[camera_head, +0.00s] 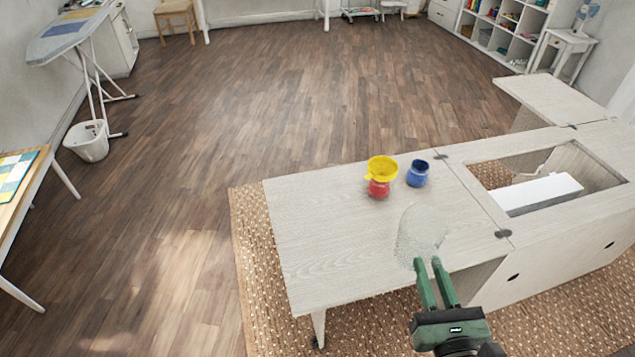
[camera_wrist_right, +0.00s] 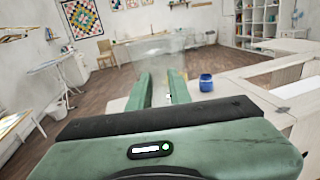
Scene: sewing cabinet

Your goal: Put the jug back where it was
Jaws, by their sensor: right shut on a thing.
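A clear, see-through jug (camera_head: 421,232) is at the fingertips of my right gripper (camera_head: 433,264), over the near part of the pale wooden cabinet top (camera_head: 320,240). The gripper is shut on the jug. In the right wrist view the jug (camera_wrist_right: 160,64) shows faintly beyond the green fingers (camera_wrist_right: 160,88). I cannot tell whether its base touches the top. A yellow funnel (camera_head: 382,168) sits on a red jar (camera_head: 378,189) behind the jug. A blue jar (camera_head: 417,174) stands to their right. My left gripper is not in view.
The cabinet has a rectangular opening with a white sewing machine part (camera_head: 540,194) inside, at the right. The left part of the top is clear. An ironing board (camera_head: 68,35) and a white bin (camera_head: 87,141) stand far left.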

